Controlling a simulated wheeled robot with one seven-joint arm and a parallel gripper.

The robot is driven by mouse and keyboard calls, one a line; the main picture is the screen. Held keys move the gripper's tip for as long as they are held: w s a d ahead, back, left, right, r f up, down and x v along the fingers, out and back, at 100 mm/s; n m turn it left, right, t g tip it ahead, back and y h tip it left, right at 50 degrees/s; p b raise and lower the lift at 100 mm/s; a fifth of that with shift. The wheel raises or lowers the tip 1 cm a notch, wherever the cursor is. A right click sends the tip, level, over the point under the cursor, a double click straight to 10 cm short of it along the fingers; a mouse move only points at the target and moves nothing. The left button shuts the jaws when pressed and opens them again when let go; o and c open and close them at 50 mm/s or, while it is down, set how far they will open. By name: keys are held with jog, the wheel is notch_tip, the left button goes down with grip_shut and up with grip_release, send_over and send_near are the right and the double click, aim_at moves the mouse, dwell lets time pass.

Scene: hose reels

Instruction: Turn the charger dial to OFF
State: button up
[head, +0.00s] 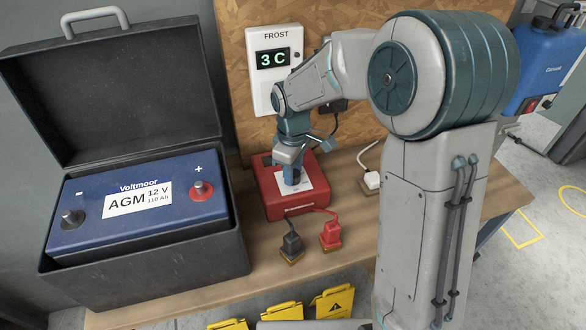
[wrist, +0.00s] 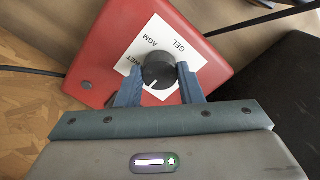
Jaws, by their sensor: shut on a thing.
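The red charger (head: 268,190) sits on the wooden bench, and it fills the upper middle of the wrist view (wrist: 100,65). Its black round dial (wrist: 158,69) sits on a white label (wrist: 150,35) reading GEL, AGM and a partly covered word that looks like WET. The dial's white pointer line aims down and slightly left in the wrist view, past that word. No OFF mark is visible; the lower label is hidden by my gripper. My gripper (wrist: 159,78) has its blue fingers closed on both sides of the dial. In the head view my gripper (head: 291,176) hides the dial.
An open black case (head: 150,280) with a blue battery (head: 95,225) stands left of the charger. Black (head: 291,243) and red (head: 330,234) clamps lie in front. A FROST display (head: 273,62) hangs behind. A white plug (head: 372,180) lies to the right.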

jog(key=shift+r, duration=0.1)
jog(key=o, duration=1)
jog(key=shift+c, duration=0.2)
notch_tip(320, 180, up, 14)
jog(key=shift+b, duration=0.3)
